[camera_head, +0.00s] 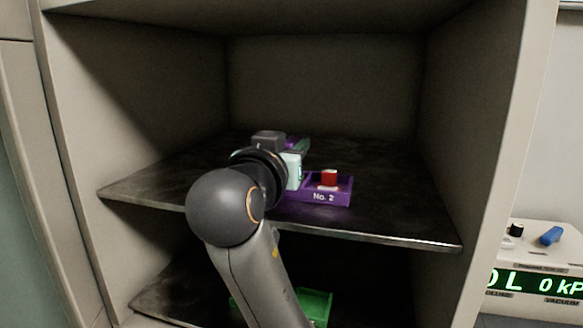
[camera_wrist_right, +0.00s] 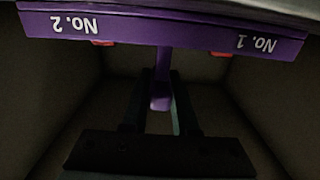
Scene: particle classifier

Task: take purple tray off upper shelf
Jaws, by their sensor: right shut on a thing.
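The purple tray (camera_head: 338,196) is at the upper shelf, with a "No. 2" label on its front and a red piece (camera_head: 329,178) in its right part. My right arm and gripper (camera_head: 293,168) cover its left part in the head view. In the right wrist view the tray (camera_wrist_right: 140,30) shows upside down, with labels "No. 2" and "No. 1". My right gripper (camera_wrist_right: 160,102) is shut on the tray's purple handle, which sits between its two fingers. I cannot tell whether the tray touches the shelf. My left gripper is out of view.
The dark upper shelf (camera_head: 390,218) is bare right of the tray, between the cabinet's side walls. A green tray (camera_head: 316,304) is on the lower shelf, partly behind my arm. A device with a green display (camera_head: 540,283) stands outside at the right.

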